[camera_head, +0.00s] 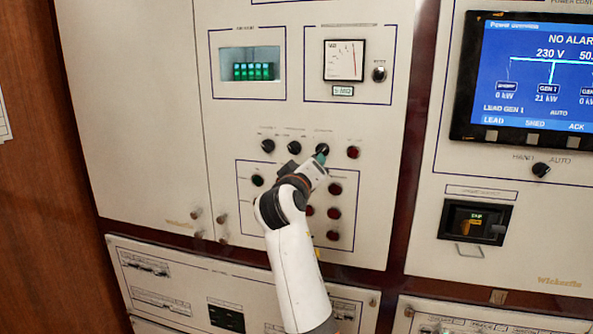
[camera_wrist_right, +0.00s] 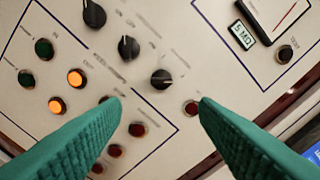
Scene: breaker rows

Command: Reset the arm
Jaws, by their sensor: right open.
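My right arm reaches up from the bottom in the head view, with its right gripper (camera_head: 320,158) at the pale breaker panel (camera_head: 370,222). In the right wrist view the right gripper (camera_wrist_right: 160,103) is open, its green fingers apart with nothing between the tips. A black knob (camera_wrist_right: 161,79) shows just beyond the gap, and a dark red button (camera_wrist_right: 191,108) is close to the right fingertip. I cannot tell whether the tips touch the panel. My left gripper is not in view.
Two lit orange lamps (camera_wrist_right: 75,78) (camera_wrist_right: 57,106) and several dark red buttons (camera_wrist_right: 137,129) surround the gripper. A meter (camera_head: 344,60) and a green-lit display (camera_head: 253,71) are above. A blue screen (camera_head: 540,75) is at the right. Small handles (camera_head: 221,218) protrude at lower left.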

